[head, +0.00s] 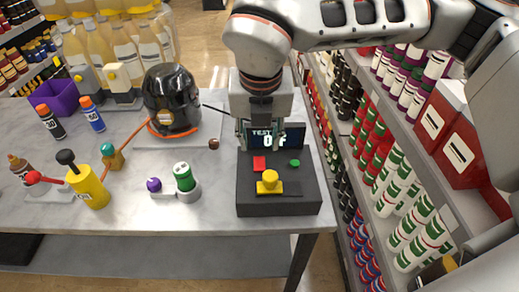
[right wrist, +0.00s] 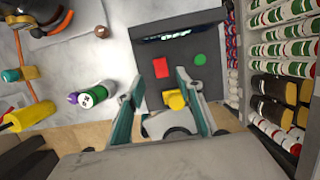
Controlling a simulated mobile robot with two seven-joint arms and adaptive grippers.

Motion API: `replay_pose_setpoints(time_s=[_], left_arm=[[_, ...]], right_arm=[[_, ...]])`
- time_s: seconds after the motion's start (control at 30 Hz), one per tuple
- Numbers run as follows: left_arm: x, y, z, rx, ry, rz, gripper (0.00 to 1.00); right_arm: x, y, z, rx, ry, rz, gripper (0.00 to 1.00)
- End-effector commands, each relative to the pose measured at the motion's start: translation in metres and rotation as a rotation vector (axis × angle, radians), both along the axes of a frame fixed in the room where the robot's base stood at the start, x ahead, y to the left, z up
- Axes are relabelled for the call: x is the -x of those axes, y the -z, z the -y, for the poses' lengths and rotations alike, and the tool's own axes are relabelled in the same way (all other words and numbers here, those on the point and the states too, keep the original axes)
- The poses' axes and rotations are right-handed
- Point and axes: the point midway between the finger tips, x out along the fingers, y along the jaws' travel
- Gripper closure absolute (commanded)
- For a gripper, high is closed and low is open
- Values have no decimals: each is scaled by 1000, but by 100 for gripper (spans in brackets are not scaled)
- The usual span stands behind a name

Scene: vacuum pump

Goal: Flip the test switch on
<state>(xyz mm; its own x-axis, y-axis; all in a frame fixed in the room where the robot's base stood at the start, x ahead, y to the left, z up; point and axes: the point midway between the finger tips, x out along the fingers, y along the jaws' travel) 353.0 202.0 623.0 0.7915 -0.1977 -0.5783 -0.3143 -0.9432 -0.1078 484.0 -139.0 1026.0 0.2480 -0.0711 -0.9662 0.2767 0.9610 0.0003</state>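The test box (head: 245,200) is a dark block at the right end of the table. Its screen (head: 294,135) reads "TEST OFF", partly covered by my gripper. A yellow knob (head: 269,183), apparently the switch, sits by a dark slot near the front of the top. Behind it are a red button (head: 260,163) and a green button (head: 295,162). My right gripper (head: 262,141) is open and empty, pointing down above the box, in front of the screen. In the right wrist view the yellow knob (right wrist: 175,99) appears between the spread fingers (right wrist: 160,80), with no visible contact.
A green-and-white cylinder (head: 184,177) and a purple knob (head: 153,184) stand left of the box. A yellow pump part (head: 87,187) and a dark round vessel (head: 172,98) are farther left. Stocked shelves (head: 400,200) run close along the right side.

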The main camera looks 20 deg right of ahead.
Motion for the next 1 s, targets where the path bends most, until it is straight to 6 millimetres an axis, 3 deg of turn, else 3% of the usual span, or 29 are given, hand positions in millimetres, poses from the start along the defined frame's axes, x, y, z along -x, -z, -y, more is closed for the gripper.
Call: replay_pose_setpoints(time_s=[0.1,0.3,1.0], left_arm=[[0,0,0,1,-1,0,62],[0,0,0,1,-1,0,62],[-2,-1,1,3,-1,5,62]], right_arm=[[5,-22,-2,0,0,3,64],[11,-42,-3,0,0,0,64],[12,-46,-3,0,0,-1,64]])
